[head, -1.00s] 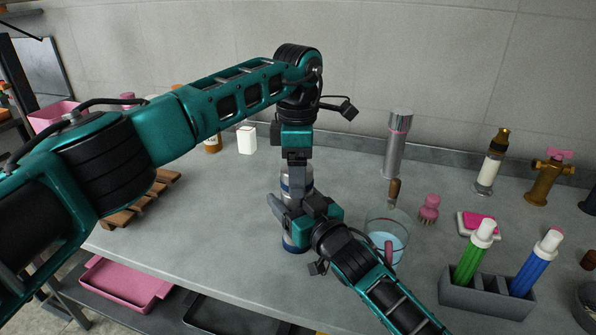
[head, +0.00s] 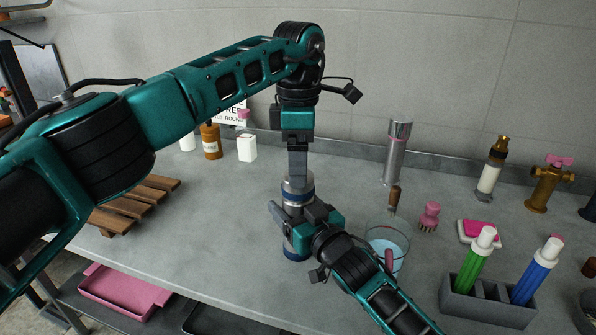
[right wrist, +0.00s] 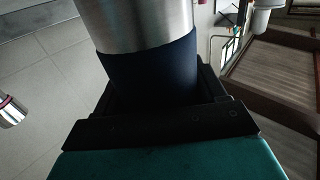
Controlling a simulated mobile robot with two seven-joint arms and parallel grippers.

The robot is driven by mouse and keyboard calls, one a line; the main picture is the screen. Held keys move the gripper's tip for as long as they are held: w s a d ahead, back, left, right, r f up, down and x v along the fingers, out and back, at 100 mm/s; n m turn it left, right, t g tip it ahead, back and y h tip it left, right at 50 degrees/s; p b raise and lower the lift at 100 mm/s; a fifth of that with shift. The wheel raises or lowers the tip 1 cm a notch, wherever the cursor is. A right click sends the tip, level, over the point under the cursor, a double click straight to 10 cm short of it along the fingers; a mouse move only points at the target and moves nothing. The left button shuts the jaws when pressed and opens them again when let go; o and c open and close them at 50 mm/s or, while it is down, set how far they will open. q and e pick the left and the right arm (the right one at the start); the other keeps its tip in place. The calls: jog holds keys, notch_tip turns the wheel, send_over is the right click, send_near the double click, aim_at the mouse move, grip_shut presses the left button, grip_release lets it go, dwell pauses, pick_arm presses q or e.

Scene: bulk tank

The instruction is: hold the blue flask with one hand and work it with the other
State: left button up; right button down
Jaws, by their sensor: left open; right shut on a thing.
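The blue flask (head: 297,190), a steel cylinder with dark blue bands, stands upright on the grey counter. My right gripper (head: 296,218) is shut around its middle. The right wrist view shows the steel body and dark blue band (right wrist: 152,75) between that gripper's jaws. My left gripper (head: 298,174) points straight down over the flask's top and is open. Its fingers overlap the flask's upper end in the head view, so I cannot tell whether they touch it.
A glass beaker of pale blue liquid (head: 388,246) stands close to the right of my right gripper. A grey rack with green and blue markers (head: 487,300) is at the front right. A tall steel cylinder (head: 396,152) stands behind.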

aim_at(292, 210)
pick_arm(q)
notch_tip(292, 210, up, 2)
jog(key=shift+w+r+m, duration=0.1)
jog(key=shift+r+m, duration=0.15)
jog(key=shift+m, duration=0.75)
jog(key=shift+r+m, duration=0.3)
jog(key=shift+m, duration=0.2)
notch_tip(292, 210, down, 8)
jog(key=shift+r, duration=0.2)
